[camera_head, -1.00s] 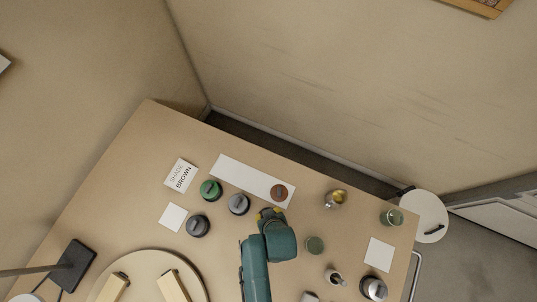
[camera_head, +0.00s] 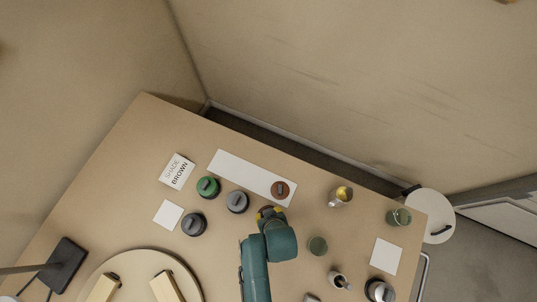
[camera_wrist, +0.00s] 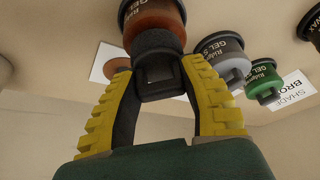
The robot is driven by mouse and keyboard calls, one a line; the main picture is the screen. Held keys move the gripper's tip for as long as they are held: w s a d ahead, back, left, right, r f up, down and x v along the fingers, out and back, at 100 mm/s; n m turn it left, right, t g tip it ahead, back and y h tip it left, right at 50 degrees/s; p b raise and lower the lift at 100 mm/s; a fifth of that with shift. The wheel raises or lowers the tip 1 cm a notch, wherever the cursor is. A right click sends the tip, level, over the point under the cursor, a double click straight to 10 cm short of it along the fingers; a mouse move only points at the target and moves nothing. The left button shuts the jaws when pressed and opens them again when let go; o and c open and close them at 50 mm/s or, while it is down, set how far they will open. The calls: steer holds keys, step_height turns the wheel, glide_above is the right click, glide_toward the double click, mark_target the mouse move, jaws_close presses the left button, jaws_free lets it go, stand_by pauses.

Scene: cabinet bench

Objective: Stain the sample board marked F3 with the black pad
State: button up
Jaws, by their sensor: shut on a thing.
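My gripper (camera_head: 268,213) is over the row of jars. In the wrist view its yellow fingers (camera_wrist: 162,105) are shut on the dark handle of the black pad (camera_wrist: 157,43). The pad is at the brown jar (camera_wrist: 152,18); whether it touches inside is hidden. In the head view my gripper covers this jar. A brown disc (camera_head: 280,189), which looks like a lid, lies on the white strip (camera_head: 228,167). Two pale blocks (camera_head: 105,288) (camera_head: 166,287) are on the round board (camera_head: 142,263). No F3 mark is readable. A card (camera_head: 177,171) reads "SHADE BROWN".
A green jar (camera_head: 208,187) and grey jar (camera_head: 237,201) stand left of my gripper, with a dark jar (camera_head: 193,224) nearby. White squares (camera_head: 168,214) (camera_head: 386,256) lie on the table.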

steer(key=shift+f, duration=0.55)
stand_by(0.8)
step_height(320, 180, up, 7)
steer(key=p, duration=0.7)
steer(key=shift+r+p, duration=0.15)
steer(key=shift+p, duration=0.25)
stand_by(0.5)
steer(key=w+r+m+h, duration=0.1)
steer(key=w+r+m, duration=0.1)
steer(key=w+r, duration=0.35)
steer(key=w+r+m+h, duration=0.1)
steer(key=w+r+m, duration=0.15)
steer(key=r, duration=0.65)
steer(key=w+p+v, duration=0.1)
steer(key=p+v, duration=0.6)
steer(key=p, duration=0.9)
steer(key=shift+r, duration=0.25)
